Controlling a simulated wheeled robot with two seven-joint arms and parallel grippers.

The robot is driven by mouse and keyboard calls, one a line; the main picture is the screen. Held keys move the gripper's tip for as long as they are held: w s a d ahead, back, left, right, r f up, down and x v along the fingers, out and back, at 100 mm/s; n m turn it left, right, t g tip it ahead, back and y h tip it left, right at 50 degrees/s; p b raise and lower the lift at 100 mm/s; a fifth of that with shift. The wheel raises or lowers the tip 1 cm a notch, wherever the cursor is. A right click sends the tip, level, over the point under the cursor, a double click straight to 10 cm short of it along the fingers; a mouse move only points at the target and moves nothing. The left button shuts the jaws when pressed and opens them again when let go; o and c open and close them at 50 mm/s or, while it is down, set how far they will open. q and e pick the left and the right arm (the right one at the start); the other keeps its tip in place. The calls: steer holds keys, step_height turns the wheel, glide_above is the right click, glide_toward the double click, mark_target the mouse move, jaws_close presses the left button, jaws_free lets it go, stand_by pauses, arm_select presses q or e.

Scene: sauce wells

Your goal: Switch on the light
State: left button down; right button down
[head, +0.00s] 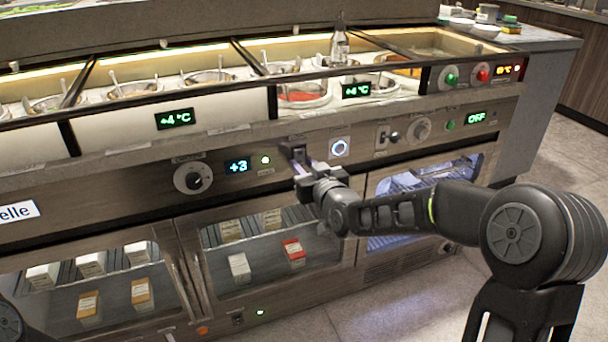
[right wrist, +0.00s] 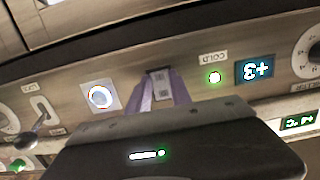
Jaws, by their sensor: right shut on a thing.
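My right gripper (head: 297,158) is at the front control panel of the counter. In the right wrist view, its two purple-grey fingers (right wrist: 161,92) close on a small grey switch (right wrist: 160,78). The fingers hide most of the switch, so I cannot tell its position. Light strips glow along the wells and in the lower right cabinet. My left gripper is not in view.
Left of the gripper are a green lamp (head: 265,160), a "+3" display (head: 237,167) and a knob (head: 193,177). Farther right are a lever switch (head: 388,136), another knob (head: 419,130) and an "OFF" display (head: 476,118). A bottle (head: 340,46) stands among the sauce wells.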

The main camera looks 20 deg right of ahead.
steer(key=c, duration=1.2)
jaws_free()
steer(key=shift+o, duration=0.2)
steer(key=shift+s, duration=0.1)
steer(key=s+r+p, duration=0.1)
steer(key=s, duration=0.6)
steer(key=shift+s+d+p, duration=0.25)
steer(key=shift+p, duration=0.05)
